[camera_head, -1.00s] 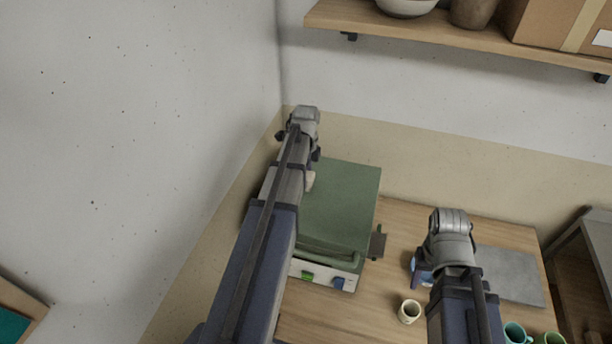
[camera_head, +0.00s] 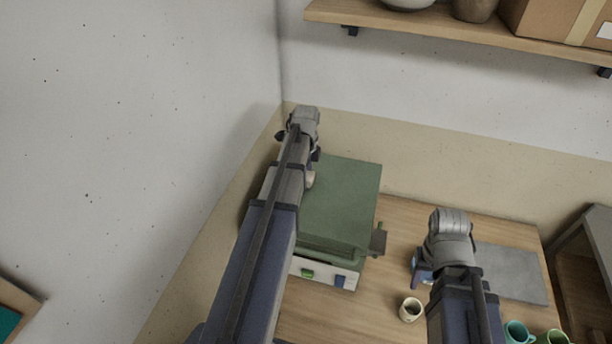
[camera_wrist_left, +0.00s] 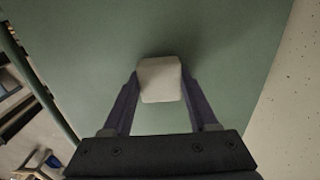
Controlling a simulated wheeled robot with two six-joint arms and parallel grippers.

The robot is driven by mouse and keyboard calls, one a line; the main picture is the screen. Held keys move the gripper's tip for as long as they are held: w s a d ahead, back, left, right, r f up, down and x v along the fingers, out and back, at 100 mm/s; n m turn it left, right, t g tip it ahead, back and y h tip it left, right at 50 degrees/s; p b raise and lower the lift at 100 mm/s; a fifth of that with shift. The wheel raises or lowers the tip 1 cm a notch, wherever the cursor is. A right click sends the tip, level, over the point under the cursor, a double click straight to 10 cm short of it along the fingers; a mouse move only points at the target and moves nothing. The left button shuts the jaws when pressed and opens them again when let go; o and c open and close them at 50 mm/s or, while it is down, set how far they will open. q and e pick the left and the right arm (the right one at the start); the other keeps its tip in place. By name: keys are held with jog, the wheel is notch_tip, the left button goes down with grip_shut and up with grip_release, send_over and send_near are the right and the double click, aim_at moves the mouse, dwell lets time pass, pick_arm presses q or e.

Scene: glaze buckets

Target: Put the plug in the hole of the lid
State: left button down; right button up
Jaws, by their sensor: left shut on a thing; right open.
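The plug (camera_wrist_left: 160,79) is a pale, rounded block between the fingers of my left gripper (camera_wrist_left: 160,95), which is shut on it. In the head view a bit of the plug (camera_head: 310,179) shows beside my left arm. The plug is above or against the flat green lid (camera_wrist_left: 225,60), which also shows in the head view (camera_head: 345,195) on top of a box-like kiln. I cannot tell whether they touch. The lid's hole is not visible. My right gripper (camera_head: 422,269) is open, partly hidden by its own arm, over the table right of the kiln.
The kiln's front panel (camera_head: 325,274) has a green and a blue control. A cream cup (camera_head: 410,309) stands on the wooden table (camera_head: 385,290). A grey mat (camera_head: 512,275) and green mugs (camera_head: 517,333) are at the right. A wall stands close left; a shelf (camera_head: 440,28) hangs above.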

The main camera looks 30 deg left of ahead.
pick_arm(q)
jog(key=shift+f, duration=0.3)
jog(key=shift+c, duration=0.3)
grip_release()
jog(key=shift+o, duration=0.3)
jog(key=shift+r, duration=0.15)
notch_tip(320, 180, up, 8)
jog(key=p, duration=0.7)
jog(key=shift+p, duration=0.4)
dwell(0.4)
